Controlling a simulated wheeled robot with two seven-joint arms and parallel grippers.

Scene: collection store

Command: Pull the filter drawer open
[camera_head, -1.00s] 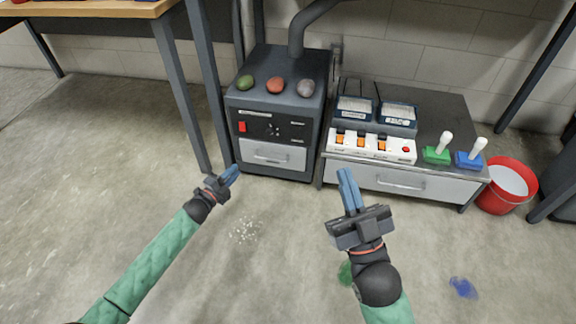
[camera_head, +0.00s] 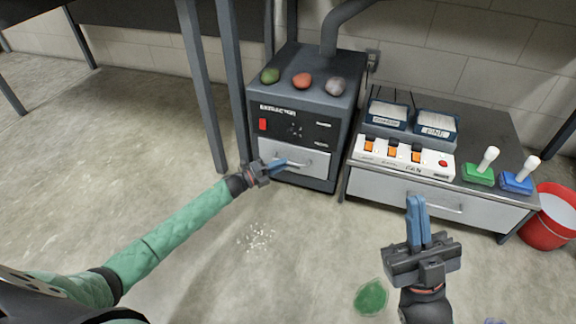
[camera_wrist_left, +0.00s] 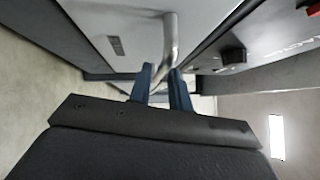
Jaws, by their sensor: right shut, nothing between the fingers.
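The filter drawer (camera_head: 308,158) is a light grey front low in the dark extractor cabinet, with a metal bar handle. It looks closed. My left gripper (camera_head: 286,163) is at this handle. In the left wrist view, the drawer front (camera_wrist_left: 120,14) fills the upper part and the bar handle (camera_wrist_left: 170,38) runs down between the fingertips of my left gripper (camera_wrist_left: 162,76). The fingers stand a little apart; I cannot see whether they touch the bar. My right gripper (camera_head: 416,205) is shut and empty, in front of the wider low cabinet.
A red bucket (camera_head: 545,228) stands at far right. Dark table legs (camera_head: 203,85) rise at left.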

